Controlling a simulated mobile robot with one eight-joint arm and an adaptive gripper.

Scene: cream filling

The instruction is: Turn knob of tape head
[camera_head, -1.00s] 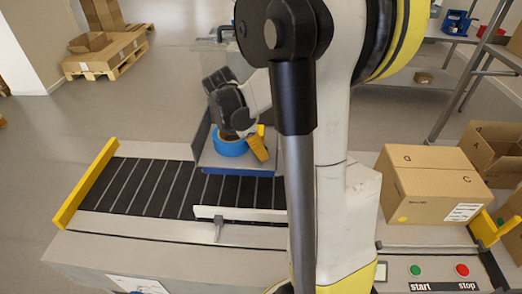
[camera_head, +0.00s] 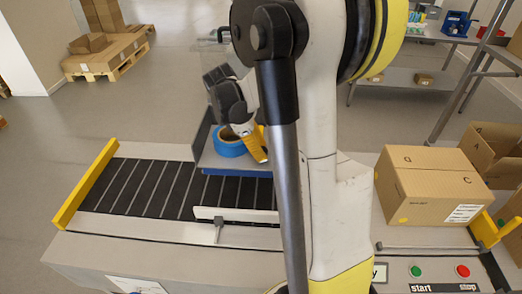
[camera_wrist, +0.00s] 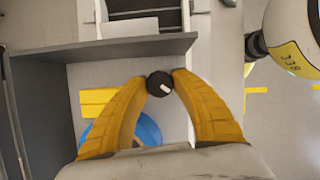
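The black knob (camera_wrist: 159,84) with a white mark shows in the wrist view, between the tips of my two yellow fingers. My gripper (camera_wrist: 160,77) is closed to about the knob's width, and both tips appear to touch its sides. In the head view my gripper (camera_head: 254,155) is over the tape head (camera_head: 235,165), beside the blue tape roll (camera_head: 229,143); the knob is hidden there. The blue roll also shows partly behind my left finger in the wrist view (camera_wrist: 149,131).
The tape head stands over the dark roller conveyor (camera_head: 150,185) with a yellow end bar (camera_head: 85,184). A closed cardboard box (camera_head: 430,190) stands at the right, near the green start button (camera_head: 416,271) and red stop button (camera_head: 462,271). A grey panel (camera_wrist: 120,48) crosses the wrist view.

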